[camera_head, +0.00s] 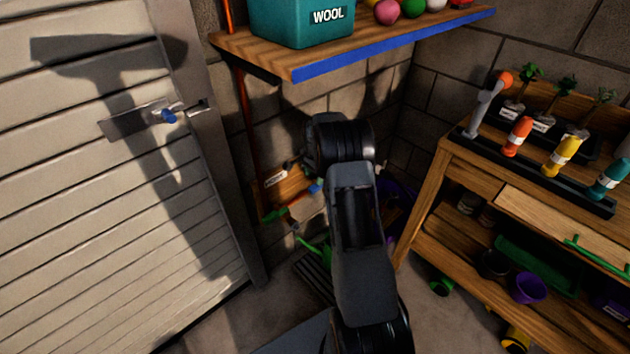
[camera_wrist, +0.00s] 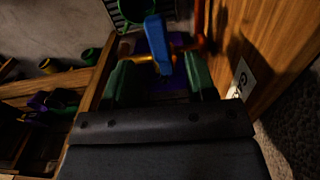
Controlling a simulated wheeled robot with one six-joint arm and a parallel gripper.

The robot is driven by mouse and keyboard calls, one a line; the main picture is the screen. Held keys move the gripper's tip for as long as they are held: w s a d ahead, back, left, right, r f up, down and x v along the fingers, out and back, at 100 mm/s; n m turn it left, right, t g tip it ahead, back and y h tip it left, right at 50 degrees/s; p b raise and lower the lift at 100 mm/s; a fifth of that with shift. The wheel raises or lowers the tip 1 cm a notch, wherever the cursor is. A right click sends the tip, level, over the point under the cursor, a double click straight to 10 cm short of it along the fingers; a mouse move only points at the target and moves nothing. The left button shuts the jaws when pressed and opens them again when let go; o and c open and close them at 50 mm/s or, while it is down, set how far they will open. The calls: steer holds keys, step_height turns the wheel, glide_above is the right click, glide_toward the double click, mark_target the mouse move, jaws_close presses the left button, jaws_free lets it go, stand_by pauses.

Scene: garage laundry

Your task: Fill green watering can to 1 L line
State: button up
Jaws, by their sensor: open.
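The green watering can (camera_wrist: 136,12) shows partly at the top of the wrist view, over a dark slatted grate (camera_wrist: 116,24). In the head view a bit of green (camera_head: 316,246), which may be the can, shows beside my arm above the grate (camera_head: 312,276). A blue lever (camera_wrist: 156,40) stands on a brass-coloured tap (camera_wrist: 178,47). My gripper (camera_wrist: 158,72) is open, with its green fingers on either side of the lever; I cannot tell whether they touch it. The 1 L line and any water are not visible. My arm hides much of the tap area in the head view.
A wooden board with a label (camera_wrist: 240,82) is close on the right in the wrist view. A shelf (camera_head: 395,46) with a teal WOOL box (camera_head: 300,22) overhangs the corner. A wooden bench (camera_head: 448,165) stands right, a slatted door (camera_head: 90,220) left.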

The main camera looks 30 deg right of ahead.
step_height(320, 180, up, 9)
steer(key=p, duration=0.1)
steer(key=shift+r+p, duration=0.15)
steer(key=shift+p, duration=0.25)
